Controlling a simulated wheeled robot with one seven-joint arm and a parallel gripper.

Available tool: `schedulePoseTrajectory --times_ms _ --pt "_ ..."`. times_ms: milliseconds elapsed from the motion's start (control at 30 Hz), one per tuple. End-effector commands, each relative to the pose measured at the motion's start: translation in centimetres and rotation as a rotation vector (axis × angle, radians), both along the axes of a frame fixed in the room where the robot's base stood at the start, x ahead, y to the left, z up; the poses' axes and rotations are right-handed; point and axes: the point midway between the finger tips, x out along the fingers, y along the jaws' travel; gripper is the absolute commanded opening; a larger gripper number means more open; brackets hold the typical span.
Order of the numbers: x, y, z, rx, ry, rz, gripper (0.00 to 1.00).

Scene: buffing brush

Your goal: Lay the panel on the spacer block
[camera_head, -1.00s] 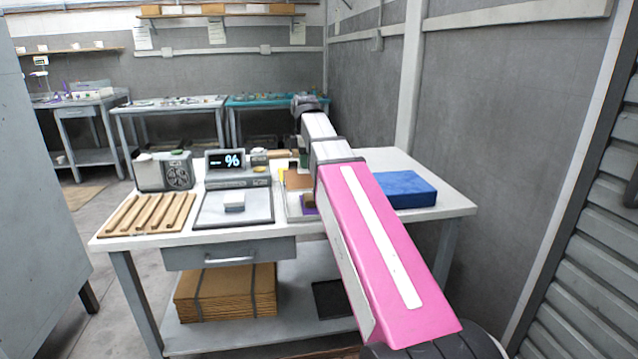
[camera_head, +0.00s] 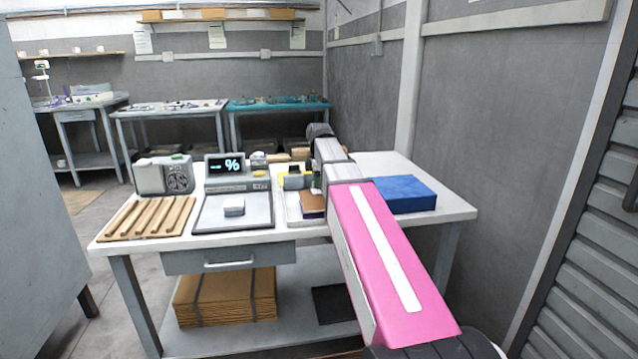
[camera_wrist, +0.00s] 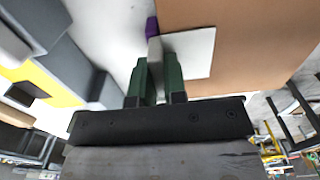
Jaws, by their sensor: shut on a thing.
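The brown panel (camera_head: 312,203) is held low over the white tray (camera_head: 292,210) on the bench. In the wrist view the panel (camera_wrist: 245,50) fills the upper right, with a pale square patch beside the fingers. My gripper (camera_wrist: 154,68) has green fingers shut on a narrow grey part at the panel's edge. In the head view my gripper is mostly hidden behind my arm. A purple block (camera_wrist: 152,26), which looks like the spacer block, shows as a small piece beyond the fingertips by the panel's edge; the rest is hidden. I cannot tell whether the panel touches it.
A slatted wooden rack (camera_head: 148,217) and a grey device (camera_head: 164,177) stand further left. A blue block (camera_head: 405,193) lies right of my arm. The bench's right end is clear.

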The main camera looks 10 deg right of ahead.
Motion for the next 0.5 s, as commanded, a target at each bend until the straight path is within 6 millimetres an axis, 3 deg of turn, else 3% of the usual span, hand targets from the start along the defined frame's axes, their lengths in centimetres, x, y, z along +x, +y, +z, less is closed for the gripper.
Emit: schedulePoseTrajectory --times_ms 267,300,367,500 --pt "0.01 0.01 -0.16 0.000 0.000 0.000 0.00" --pt "0.01 0.01 -0.22 0.000 0.000 0.000 0.16" --pt "0.01 0.01 -0.18 0.000 0.000 0.000 0.35" --pt "0.02 0.01 -0.17 0.000 0.000 0.000 0.38"
